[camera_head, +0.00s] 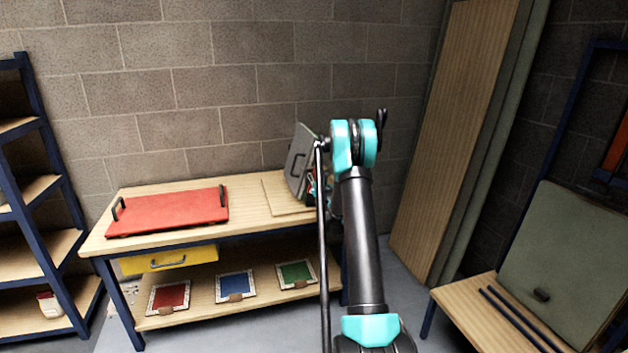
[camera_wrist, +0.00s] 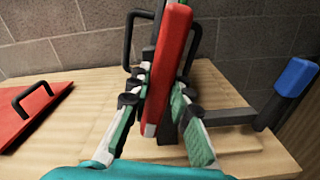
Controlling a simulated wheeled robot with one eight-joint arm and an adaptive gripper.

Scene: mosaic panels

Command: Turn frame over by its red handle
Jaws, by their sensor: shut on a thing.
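The frame stands up on edge on the wooden table, slightly tilted. In the head view its grey face (camera_head: 298,158) carries a black handle. In the wrist view it is nearly edge-on, with a black handle on each side, and mostly hidden behind its red handle (camera_wrist: 171,62). My gripper (camera_wrist: 160,97) is shut on the red handle, one finger on each side. In the head view my arm largely hides the gripper and the red handle.
A red panel (camera_head: 170,212) with black handles lies flat on the table's left part. A blue handle (camera_wrist: 297,77) on a dark bar is at the right in the wrist view. Tall boards (camera_head: 455,130) lean at the right wall. The table between red panel and frame is clear.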

